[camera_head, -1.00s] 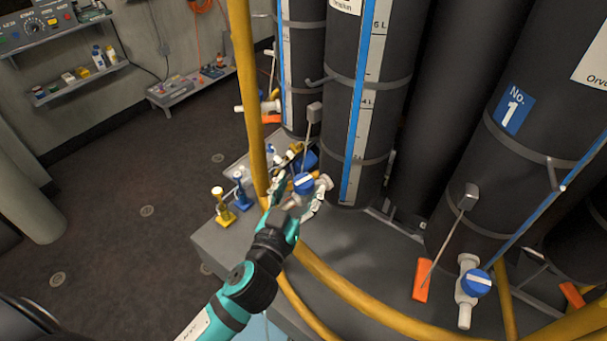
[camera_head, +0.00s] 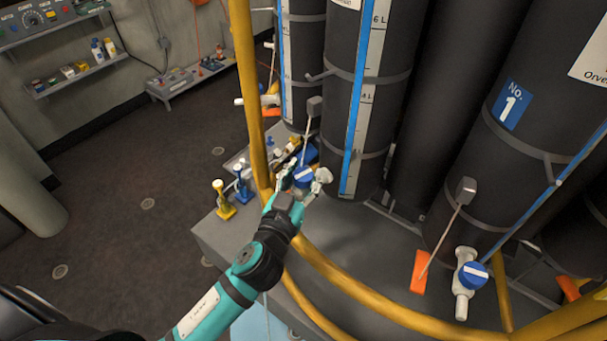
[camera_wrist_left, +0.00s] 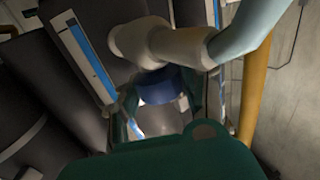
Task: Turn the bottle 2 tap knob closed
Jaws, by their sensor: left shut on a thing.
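The blue tap knob (camera_head: 304,176) sits on a pale tap (camera_head: 322,177) at the foot of the middle dark bottle (camera_head: 352,110), whose number I cannot read. My left gripper (camera_head: 300,181) reaches it from below left and is shut on the knob. In the left wrist view the blue knob (camera_wrist_left: 160,86) lies between the two teal fingers (camera_wrist_left: 158,104), with the pale tap pipe (camera_wrist_left: 170,45) just above it. The gripper partly covers the knob, so its exact turn angle is unclear. My right gripper is not in view.
Bottle No. 1 (camera_head: 528,130) stands at right with its own blue-knobbed tap (camera_head: 473,275) and an orange tag (camera_head: 419,272). A yellow rail (camera_head: 375,302) curves in front. Small blue and yellow items (camera_head: 223,203) stand left of the gripper. The floor at left is clear.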

